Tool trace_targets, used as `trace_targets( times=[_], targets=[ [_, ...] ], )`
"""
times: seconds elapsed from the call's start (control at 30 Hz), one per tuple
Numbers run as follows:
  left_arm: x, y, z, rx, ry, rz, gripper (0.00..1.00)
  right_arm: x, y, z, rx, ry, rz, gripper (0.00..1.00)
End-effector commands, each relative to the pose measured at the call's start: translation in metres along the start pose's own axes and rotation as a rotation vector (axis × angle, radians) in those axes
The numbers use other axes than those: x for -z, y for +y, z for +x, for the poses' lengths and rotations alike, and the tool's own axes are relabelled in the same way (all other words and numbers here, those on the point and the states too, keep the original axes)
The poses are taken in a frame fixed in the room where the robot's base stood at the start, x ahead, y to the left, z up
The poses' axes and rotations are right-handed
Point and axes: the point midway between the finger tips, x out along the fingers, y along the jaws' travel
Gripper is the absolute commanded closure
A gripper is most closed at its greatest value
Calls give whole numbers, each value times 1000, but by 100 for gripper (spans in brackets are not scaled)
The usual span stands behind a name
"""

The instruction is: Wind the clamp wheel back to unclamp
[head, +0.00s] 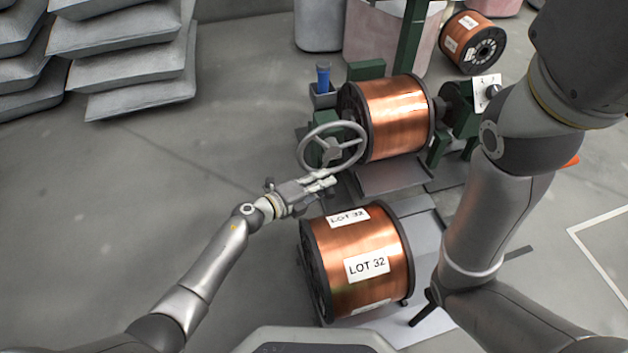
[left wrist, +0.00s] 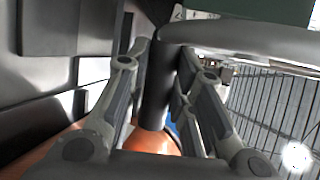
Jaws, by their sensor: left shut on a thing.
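The clamp wheel (head: 333,149) is a grey spoked handwheel at the left end of the winding machine, beside the mounted copper spool (head: 398,118). My left gripper (head: 328,181) is at the wheel's lower edge, nearest me. In the left wrist view its fingers (left wrist: 165,62) are shut around a dark upright handle (left wrist: 156,95) that meets the grey wheel rim (left wrist: 245,40). The gripper hides part of the wheel's lower rim in the head view. My right arm shows at the right, but its gripper does not show.
A copper spool labelled LOT 32 (head: 360,262) stands close in front of the machine, just right of my left gripper. Another spool (head: 473,42) lies at the back right. Grey sacks (head: 125,45) are stacked at the upper left. The floor (head: 130,190) left of my left arm is clear.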

Motion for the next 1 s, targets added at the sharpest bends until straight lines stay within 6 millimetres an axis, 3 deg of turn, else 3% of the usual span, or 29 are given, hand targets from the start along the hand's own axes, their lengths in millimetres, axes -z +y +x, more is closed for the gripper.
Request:
trace_targets(
  times=[0.03,0.27,0.3,0.43,0.83,1.0],
  targets=[
    [-2,10,-2,-17,-8,1,100,-1,0,-1,0,-2,0,56],
    [-2,12,-3,-20,-10,2,100,0,0,0,1,2,-1,56],
    [-3,12,-3,-20,-11,2,72,1,0,0,2,4,-1,56],
    [-3,12,-3,-20,-11,0,56,3,0,1,2,8,-1,56],
    [-4,6,-2,-11,-11,0,56,5,0,3,3,16,-2,56],
    [-5,6,-11,-11,-12,2,56,4,0,3,3,13,-2,56]
  ],
)
